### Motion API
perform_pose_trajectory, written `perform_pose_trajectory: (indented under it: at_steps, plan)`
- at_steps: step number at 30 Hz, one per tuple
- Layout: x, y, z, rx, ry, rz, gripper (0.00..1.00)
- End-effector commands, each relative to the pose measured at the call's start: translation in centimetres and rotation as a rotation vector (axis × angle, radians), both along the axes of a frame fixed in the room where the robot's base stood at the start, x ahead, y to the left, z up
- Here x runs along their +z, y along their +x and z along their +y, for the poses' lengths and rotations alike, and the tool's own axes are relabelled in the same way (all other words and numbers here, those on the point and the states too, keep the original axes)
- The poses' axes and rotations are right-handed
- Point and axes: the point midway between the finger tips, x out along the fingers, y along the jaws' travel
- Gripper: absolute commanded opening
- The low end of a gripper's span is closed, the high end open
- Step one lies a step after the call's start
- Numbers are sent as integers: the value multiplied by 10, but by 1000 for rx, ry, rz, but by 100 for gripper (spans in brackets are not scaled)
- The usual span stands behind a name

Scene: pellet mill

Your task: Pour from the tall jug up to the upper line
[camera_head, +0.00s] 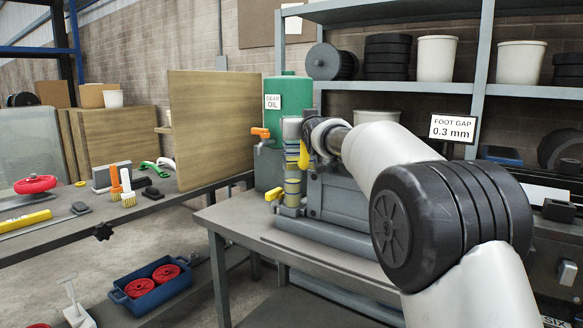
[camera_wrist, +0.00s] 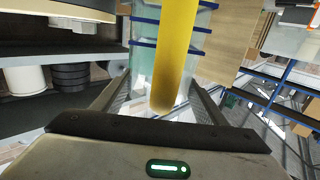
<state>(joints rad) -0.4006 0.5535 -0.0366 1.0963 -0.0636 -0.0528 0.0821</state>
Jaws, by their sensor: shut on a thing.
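The tall jug (camera_head: 292,130) is a clear vessel with blue bands, upright or nearly so in the head view. A yellow curved part (camera_head: 304,155), which looks like its handle, hangs on its right side. In the wrist view the clear banded wall (camera_wrist: 142,60) stands behind the yellow part (camera_wrist: 175,50). My gripper (camera_wrist: 160,100) is shut around the yellow part, its fingers on either side; the exact contact is unclear. Below the jug a smaller column (camera_head: 292,188) with yellowish contents and dark bands stands at the grey machine (camera_head: 338,195). I cannot tell which band is the upper line.
A green gear oil drum (camera_head: 287,92) with an orange tap stands behind the jug. A grey bench (camera_head: 240,216) carries the machine. A shelf (camera_head: 430,88) with buckets is behind my arm.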

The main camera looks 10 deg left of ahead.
Motion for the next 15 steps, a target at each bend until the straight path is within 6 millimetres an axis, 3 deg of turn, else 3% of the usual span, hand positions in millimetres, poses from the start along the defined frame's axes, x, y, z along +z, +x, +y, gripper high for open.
perform_pose_trajectory:
  at_steps: [8, 15]
  plan:
    - [5, -2, -1, 0, 4, -9, 5]
    - [20, -18, -7, 1, 3, -8, 5]
